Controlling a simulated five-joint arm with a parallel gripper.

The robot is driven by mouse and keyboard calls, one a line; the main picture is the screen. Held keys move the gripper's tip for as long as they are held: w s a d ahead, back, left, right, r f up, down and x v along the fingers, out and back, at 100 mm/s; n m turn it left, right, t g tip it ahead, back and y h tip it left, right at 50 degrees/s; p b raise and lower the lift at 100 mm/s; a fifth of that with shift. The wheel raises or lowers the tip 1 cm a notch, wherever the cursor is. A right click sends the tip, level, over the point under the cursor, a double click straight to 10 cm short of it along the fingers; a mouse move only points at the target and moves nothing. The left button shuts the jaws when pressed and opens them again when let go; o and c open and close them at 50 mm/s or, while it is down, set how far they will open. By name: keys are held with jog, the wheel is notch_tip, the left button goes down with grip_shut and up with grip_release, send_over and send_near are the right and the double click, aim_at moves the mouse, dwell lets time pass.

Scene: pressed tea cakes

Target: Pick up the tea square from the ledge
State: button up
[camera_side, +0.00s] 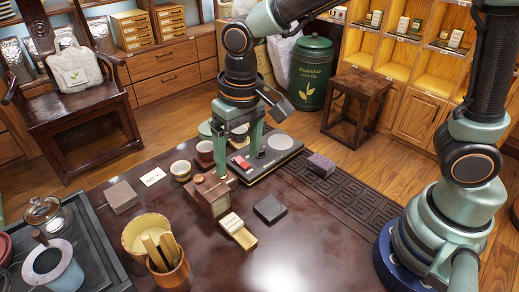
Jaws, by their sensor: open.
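I cannot tell which is the tea square, or which surface is the ledge.
Cups (181,170) stand left of my gripper. A white card (153,176), a bamboo tool holder (170,268) and a tea tray (110,262) are at the left. The table's front right is clear.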

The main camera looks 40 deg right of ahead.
aim_at(232, 221)
jog(key=shift+g, duration=0.4)
jog(key=a+f, duration=0.1)
jog(key=f, duration=0.4)
jog(key=a+f, duration=0.1)
jog(key=f, duration=0.4)
jog(key=a+f, duration=0.1)
jog(key=f, duration=0.4)
jog(key=shift+s+a+f, duration=0.15)
jog(key=shift+s+a, duration=0.1)
jog(key=shift+s, duration=0.05)
grip_shut()
